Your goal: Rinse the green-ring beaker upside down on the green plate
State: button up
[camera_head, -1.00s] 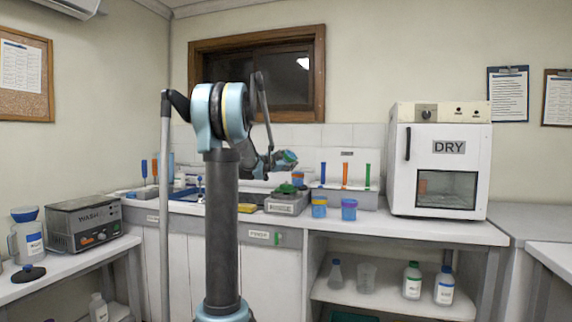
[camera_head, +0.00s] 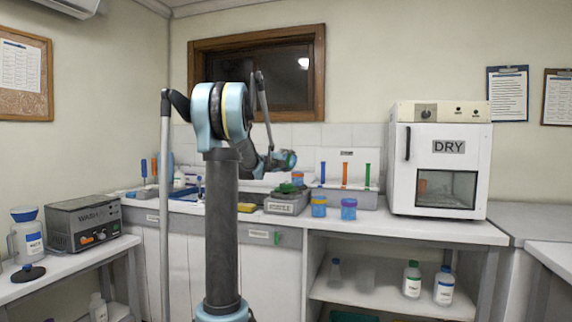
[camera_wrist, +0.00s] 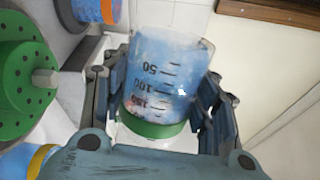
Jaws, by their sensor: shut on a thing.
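My gripper (camera_wrist: 165,92) is shut on the green-ring beaker (camera_wrist: 160,75), with a finger on each side. The beaker is clear with a bluish look and black marks 50, 100 and 150; its green ring is at the lower end in the wrist view. The green plate (camera_wrist: 22,82), round with small holes and a central knob, is at the left of that view, apart from the beaker. In the head view, my gripper (camera_head: 285,160) is above the counter, near the green plate (camera_head: 288,188) on its grey unit. The beaker is too small there to judge its tilt.
An orange-ringed beaker (camera_head: 298,179) stands behind the green plate. A yellow-ringed beaker (camera_head: 319,206) and another blue beaker (camera_head: 349,209) stand at the counter's front. A rack with coloured tubes (camera_head: 345,198) and the DRY oven (camera_head: 440,160) are to the right.

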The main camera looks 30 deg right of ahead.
jog(key=m, duration=0.8)
jog(key=shift+f, duration=0.1)
jog(key=m, duration=0.4)
jog(key=shift+w, duration=0.1)
jog(key=m, duration=0.4)
jog(key=shift+f, duration=3.15)
jog(key=shift+a, duration=0.25)
jog(key=o, duration=0.5)
jog(key=c, duration=0.4)
